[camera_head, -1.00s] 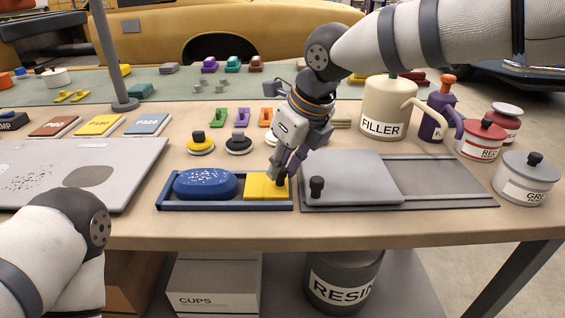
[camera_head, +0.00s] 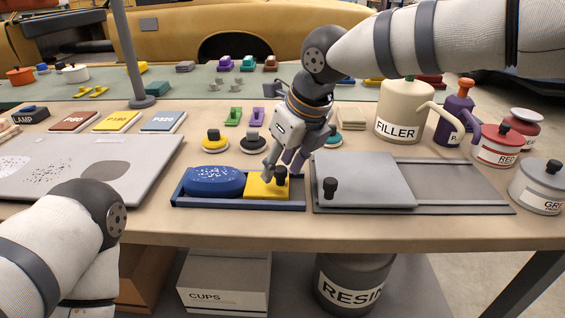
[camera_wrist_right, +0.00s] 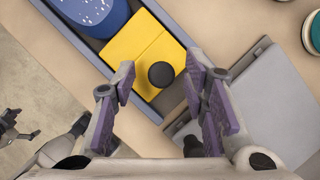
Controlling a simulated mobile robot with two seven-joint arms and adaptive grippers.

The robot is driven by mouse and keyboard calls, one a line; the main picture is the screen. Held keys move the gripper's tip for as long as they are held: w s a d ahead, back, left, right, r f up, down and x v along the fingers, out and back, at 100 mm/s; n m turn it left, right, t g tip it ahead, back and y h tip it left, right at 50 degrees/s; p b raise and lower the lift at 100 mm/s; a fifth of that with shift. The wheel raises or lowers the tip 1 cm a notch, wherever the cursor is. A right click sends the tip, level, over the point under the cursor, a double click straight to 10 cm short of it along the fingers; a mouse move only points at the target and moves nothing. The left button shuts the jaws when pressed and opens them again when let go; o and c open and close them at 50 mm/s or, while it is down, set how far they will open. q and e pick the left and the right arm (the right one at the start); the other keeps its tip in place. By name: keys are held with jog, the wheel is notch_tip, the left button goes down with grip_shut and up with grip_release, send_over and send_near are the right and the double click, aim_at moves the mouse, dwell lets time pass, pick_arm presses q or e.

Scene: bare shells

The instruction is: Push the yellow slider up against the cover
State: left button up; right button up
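The yellow slider (camera_head: 257,188), a block with a black knob (camera_wrist_right: 161,74), sits in a shallow blue tray (camera_head: 236,205). To its left in the tray lies a blue domed piece with white specks (camera_head: 213,181); the two look touching or nearly so. A grey flat plate with a black knob (camera_head: 375,180) lies right of the tray. I cannot tell by looks which is the cover. My right gripper (camera_head: 273,174) is at the slider; the right wrist view shows its purple-padded fingers (camera_wrist_right: 159,68) apart, on either side of the knob.
A narrow strip of bare tray shows right of the slider. Black-knobbed round pieces (camera_head: 214,141) stand behind the tray. The filler can (camera_head: 400,115) and red pot (camera_head: 497,148) stand at the back right. A large grey panel (camera_head: 125,165) lies at the left.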

jog(key=v, duration=1.2)
